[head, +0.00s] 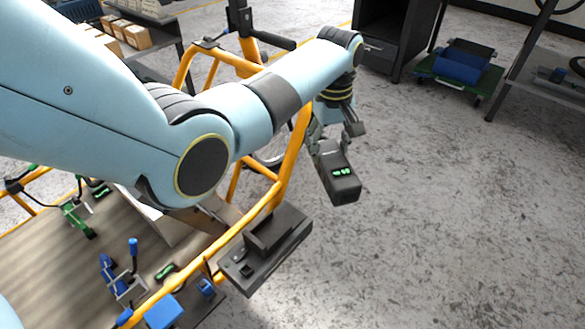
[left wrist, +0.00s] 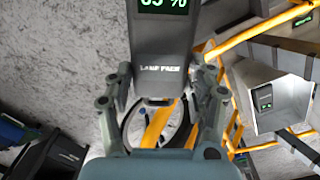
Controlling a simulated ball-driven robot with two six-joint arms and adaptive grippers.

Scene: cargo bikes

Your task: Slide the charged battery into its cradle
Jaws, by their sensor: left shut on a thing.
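The battery (head: 337,180) is a dark block with a green lit display on its end. My left gripper (head: 331,138) is shut on it and holds it tilted over the open floor, right of the yellow bike frame. In the left wrist view the battery (left wrist: 160,55) sits between the fingers, with a green percent reading cut off at the top edge. A black cradle-like mount (head: 290,245), with a flat base and a raised block, sits beside the yellow frame. It is below and left of the battery, clearly apart from it. My right gripper is not in view.
The yellow bike frame (head: 293,150) rises between the mount and my left arm. A wooden surface (head: 65,250) with blue and green tools is at lower left. A blue-loaded green trolley (head: 460,65) stands far right. The grey floor right of the battery is clear.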

